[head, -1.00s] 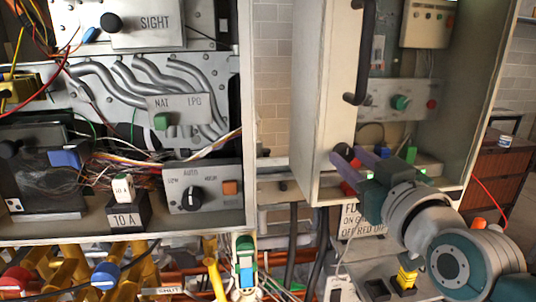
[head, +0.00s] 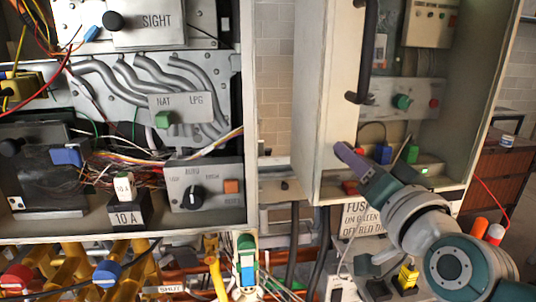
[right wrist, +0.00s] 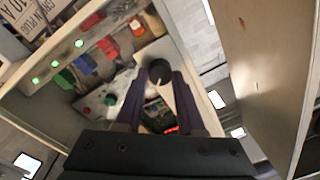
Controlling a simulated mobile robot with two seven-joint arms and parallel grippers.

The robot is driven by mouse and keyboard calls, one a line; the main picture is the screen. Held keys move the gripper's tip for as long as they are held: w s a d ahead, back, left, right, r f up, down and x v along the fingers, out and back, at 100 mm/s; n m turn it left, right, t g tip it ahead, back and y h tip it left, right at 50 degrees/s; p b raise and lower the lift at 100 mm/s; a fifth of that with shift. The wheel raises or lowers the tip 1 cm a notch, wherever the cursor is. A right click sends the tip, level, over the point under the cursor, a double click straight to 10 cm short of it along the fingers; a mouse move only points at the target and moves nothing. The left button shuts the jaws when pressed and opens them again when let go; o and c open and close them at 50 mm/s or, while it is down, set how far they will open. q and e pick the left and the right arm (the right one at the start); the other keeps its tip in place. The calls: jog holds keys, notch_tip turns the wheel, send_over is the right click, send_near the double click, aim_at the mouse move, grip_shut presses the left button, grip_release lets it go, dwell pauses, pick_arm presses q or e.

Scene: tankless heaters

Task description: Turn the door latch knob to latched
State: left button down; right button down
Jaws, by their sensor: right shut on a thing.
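The door latch knob (right wrist: 160,70) is a dark round knob with a pale mark, seen between the two fingers in the right wrist view. My right gripper (right wrist: 160,78) is shut on it, one purple finger on each side. In the head view my right gripper (head: 343,152) is at the lower part of the cream panel (head: 325,85) of the right cabinet, and its fingers hide the knob there. I cannot read any latch marking at the knob. My left gripper is not in view.
A black bar handle (head: 367,50) stands out from the panel above my gripper. A green knob (head: 402,102) and colored blocks sit inside the right cabinet. The left cabinet holds a black dial (head: 191,197), pipes and wires. Yellow pipes (head: 65,265) run below it.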

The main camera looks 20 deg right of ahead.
jog(key=shift+f+m+h+b, duration=0.1)
jog(key=shift+m+h+b, duration=0.25)
jog(key=shift+m, duration=4.05)
jog(key=c, duration=0.5)
grip_release()
